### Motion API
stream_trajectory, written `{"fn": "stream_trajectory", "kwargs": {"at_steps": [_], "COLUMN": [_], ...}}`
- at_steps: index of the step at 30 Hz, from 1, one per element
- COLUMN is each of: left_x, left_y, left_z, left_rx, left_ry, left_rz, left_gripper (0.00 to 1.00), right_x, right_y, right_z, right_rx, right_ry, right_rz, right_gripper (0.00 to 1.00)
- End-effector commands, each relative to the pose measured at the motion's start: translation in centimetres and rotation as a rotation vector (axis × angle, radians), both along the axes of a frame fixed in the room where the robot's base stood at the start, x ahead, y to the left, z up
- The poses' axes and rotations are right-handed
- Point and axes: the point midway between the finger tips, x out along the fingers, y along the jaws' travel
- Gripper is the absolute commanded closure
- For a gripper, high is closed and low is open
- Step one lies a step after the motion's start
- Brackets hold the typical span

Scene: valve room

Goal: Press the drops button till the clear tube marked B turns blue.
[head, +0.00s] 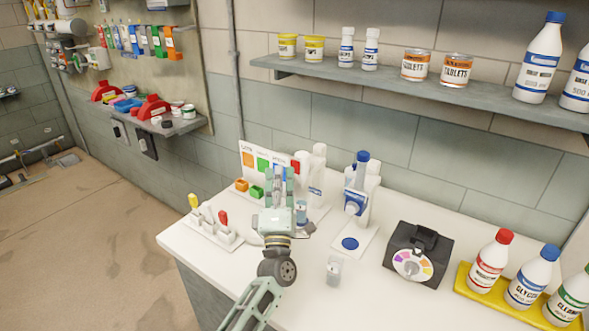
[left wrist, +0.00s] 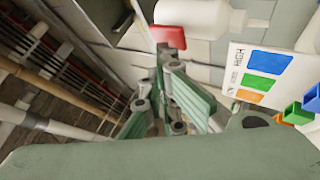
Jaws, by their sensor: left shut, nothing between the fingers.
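My left gripper (head: 280,178) is shut and empty, held over the back of the white bench in front of the colour card (head: 250,158). Its tips also show in the left wrist view (left wrist: 163,60), close to a red piece (left wrist: 168,36) below a white bottle (left wrist: 200,16); I cannot tell whether they touch it. A white dispenser (head: 318,165) stands just right of the gripper, partly hidden. A small bluish container (head: 302,211) is beside the gripper. A clear tube (head: 333,270) stands on the front of the bench; no mark is readable. I cannot single out the drops button. My right gripper is not in view.
A blue-capped dispenser (head: 355,203) and a black tester with a colour dial (head: 412,263) stand to the right. Bottles sit on a yellow tray (head: 462,286). A white rack (head: 212,238) holds yellow and red-handled pieces at left. A shelf (head: 430,102) runs above.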

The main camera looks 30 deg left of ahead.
Motion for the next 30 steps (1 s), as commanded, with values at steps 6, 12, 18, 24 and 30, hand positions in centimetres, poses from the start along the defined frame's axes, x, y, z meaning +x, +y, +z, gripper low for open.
{"fn": "stream_trajectory", "kwargs": {"at_steps": [6, 12, 18, 24, 30], "left_x": [0.1, 0.3, 0.5, 0.8, 1.0], "left_y": [0.0, 0.0, 0.0, -0.1, -0.1], "left_z": [0.0, -0.1, 0.0, 0.0, 0.0], "left_rx": [0.0, -0.001, 0.0, 0.0, 0.0], "left_ry": [0.0, 0.0, -0.001, -0.001, -0.001], "left_rz": [0.0, 0.001, 0.001, 0.001, 0.001], "left_gripper": [1.0, 1.0, 1.0, 1.0, 1.0], "right_x": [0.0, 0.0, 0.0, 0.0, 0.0], "right_y": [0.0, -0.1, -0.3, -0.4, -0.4], "right_z": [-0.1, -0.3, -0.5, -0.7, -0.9], "right_rx": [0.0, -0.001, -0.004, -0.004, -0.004], "right_ry": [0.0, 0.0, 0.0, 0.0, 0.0], "right_rz": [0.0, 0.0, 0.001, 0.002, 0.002], "right_gripper": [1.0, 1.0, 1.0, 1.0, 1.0]}}
